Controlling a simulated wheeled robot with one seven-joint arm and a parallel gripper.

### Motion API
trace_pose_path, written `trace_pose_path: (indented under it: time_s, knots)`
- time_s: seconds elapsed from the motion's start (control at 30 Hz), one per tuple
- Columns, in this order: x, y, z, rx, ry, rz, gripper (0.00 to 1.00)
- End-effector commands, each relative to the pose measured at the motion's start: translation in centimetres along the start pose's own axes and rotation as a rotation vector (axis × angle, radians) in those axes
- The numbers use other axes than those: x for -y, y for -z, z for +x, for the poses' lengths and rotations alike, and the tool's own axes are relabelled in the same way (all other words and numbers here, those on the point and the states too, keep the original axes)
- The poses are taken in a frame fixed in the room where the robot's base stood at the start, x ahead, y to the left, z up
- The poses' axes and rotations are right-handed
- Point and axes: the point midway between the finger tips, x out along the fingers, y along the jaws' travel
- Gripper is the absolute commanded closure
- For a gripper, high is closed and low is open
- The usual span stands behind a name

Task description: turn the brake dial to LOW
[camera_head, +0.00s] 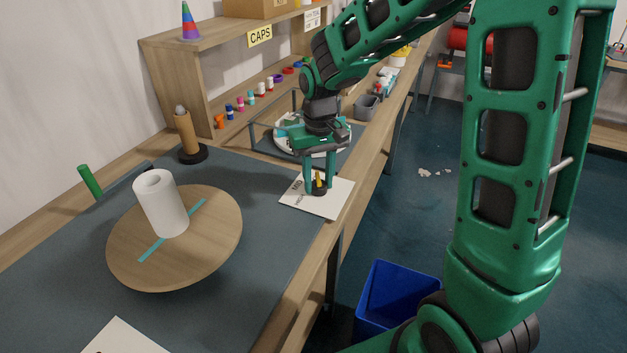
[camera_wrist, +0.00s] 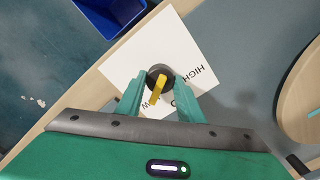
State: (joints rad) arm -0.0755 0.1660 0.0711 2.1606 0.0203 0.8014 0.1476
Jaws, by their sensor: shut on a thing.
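The brake dial is a black round knob (camera_wrist: 157,72) with a yellow pointer (camera_wrist: 158,88) on a white card (camera_wrist: 128,52). My gripper (camera_head: 319,184) is over it, with one green finger on each side of the dial, shut on it. In the wrist view the pointer slants toward the lower left, toward my wrist. The word HIGH shows to the right of the knob. Other letters by the pointer's end are partly hidden by the pointer and fingers, so I cannot tell the exact setting. The card (camera_head: 337,198) lies at the bench's right edge in the head view.
A round wooden turntable (camera_head: 212,243) with a white roll (camera_head: 161,204) stands left of the card. A brown cone on a black base (camera_head: 187,137) is further back. A shelf marked CAPS (camera_head: 165,62) lines the wall. A blue bin (camera_head: 395,295) is on the floor.

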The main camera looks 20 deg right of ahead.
Motion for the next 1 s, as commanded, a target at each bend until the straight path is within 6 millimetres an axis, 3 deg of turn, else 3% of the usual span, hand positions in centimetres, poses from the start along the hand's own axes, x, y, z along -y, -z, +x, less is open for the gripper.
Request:
trace_pose_path:
  time_s: [0.27,0.3,0.37,0.73,1.0]
  knots:
    - [-0.3,-0.1,0.0,0.003,-0.003,0.006,0.89]
    - [-0.2,-0.1,0.0,0.003,-0.003,0.005,0.59]
    - [-0.2,-0.1,0.0,0.003,-0.003,0.004,0.47]
    - [0.0,0.0,-0.4,0.000,0.000,0.000,0.47]
    - [0.0,0.1,-4.6,-0.004,0.000,0.001,0.47]
